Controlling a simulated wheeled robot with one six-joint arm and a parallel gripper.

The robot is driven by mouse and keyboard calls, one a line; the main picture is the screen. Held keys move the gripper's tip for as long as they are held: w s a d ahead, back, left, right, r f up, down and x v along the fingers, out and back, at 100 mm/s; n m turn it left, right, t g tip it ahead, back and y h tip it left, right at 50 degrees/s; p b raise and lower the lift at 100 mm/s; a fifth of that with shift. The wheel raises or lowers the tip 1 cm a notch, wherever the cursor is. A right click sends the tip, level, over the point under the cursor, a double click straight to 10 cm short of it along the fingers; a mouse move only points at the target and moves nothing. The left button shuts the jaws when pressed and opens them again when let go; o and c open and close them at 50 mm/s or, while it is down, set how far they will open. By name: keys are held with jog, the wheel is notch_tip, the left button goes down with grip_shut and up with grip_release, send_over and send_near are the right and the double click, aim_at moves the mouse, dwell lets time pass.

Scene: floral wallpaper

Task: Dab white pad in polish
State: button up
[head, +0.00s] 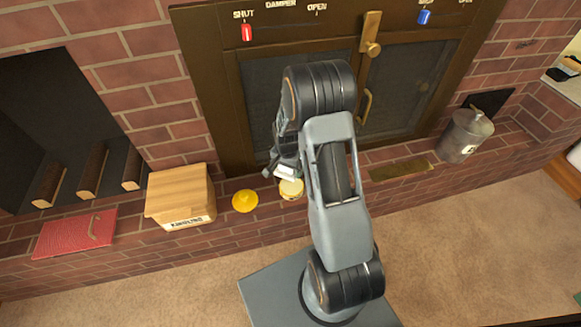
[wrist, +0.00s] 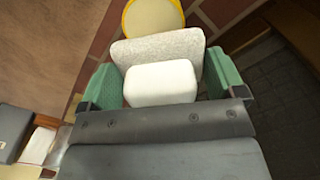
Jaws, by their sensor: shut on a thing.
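The white pad (wrist: 160,83) is gripped between the green finger pads of my gripper (wrist: 161,76) in the wrist view. A speckled pale grey slab (wrist: 158,47) lies against the pad's far side; I cannot tell if it is part of it. The yellow-rimmed round tin of cream-coloured polish (wrist: 152,17) shows just beyond the slab, partly hidden. In the head view, my gripper (head: 281,160) is over the brick ledge. The pad (head: 285,172) is just above the polish tin (head: 291,190); whether they touch is unclear.
A yellow lid (head: 245,201) lies left of the tin. A wooden box (head: 181,194) and a red mat or book (head: 75,233) are farther left. A grey metal canister (head: 465,136) and a brass plate (head: 400,170) are right. The dark fireplace front (head: 225,90) rises behind.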

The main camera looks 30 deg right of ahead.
aim_at(292, 185)
jog(key=shift+s+d+f+m, duration=0.15)
jog(key=shift+d+f+m, duration=0.65)
jog(key=shift+f+m, duration=0.15)
jog(key=shift+f+b, duration=2.3)
jog(key=shift+f, duration=0.45)
jog(key=shift+f+b, duration=0.35)
jog(key=shift+f, duration=0.2)
jog(key=shift+r+p, duration=2.8)
jog(key=shift+r, duration=0.75)
